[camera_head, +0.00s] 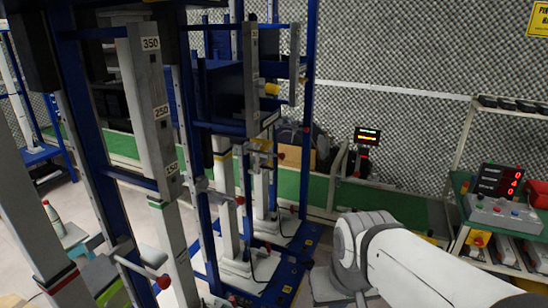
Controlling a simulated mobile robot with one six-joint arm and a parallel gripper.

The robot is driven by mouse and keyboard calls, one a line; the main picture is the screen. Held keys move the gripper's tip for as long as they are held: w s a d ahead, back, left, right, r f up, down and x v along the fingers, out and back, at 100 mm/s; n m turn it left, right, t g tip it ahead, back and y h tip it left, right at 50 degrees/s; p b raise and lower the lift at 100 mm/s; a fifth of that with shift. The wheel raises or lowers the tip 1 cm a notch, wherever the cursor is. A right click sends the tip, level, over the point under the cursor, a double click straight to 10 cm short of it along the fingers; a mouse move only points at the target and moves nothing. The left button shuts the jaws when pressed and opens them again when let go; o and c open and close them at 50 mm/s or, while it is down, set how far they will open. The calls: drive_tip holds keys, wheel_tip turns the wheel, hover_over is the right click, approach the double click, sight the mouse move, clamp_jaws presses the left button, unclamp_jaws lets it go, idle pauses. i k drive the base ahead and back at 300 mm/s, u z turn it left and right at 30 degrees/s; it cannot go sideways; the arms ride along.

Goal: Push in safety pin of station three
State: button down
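Several blue-framed stations with grey columns stand at left and centre. My white arm is at the lower right; my gripper is not in view.
A control box with a red display (497,181) stands on a shelf rack (470,215) at the right. A small screen (367,136) stands by the green strip (320,190) along the foam wall. Blue base rails (285,275) edge the floor.

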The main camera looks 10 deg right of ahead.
sight(282, 156)
drive_tip(key=z, duration=0.25)
drive_tip(key=i, duration=1.2)
drive_tip(key=u, duration=0.45)
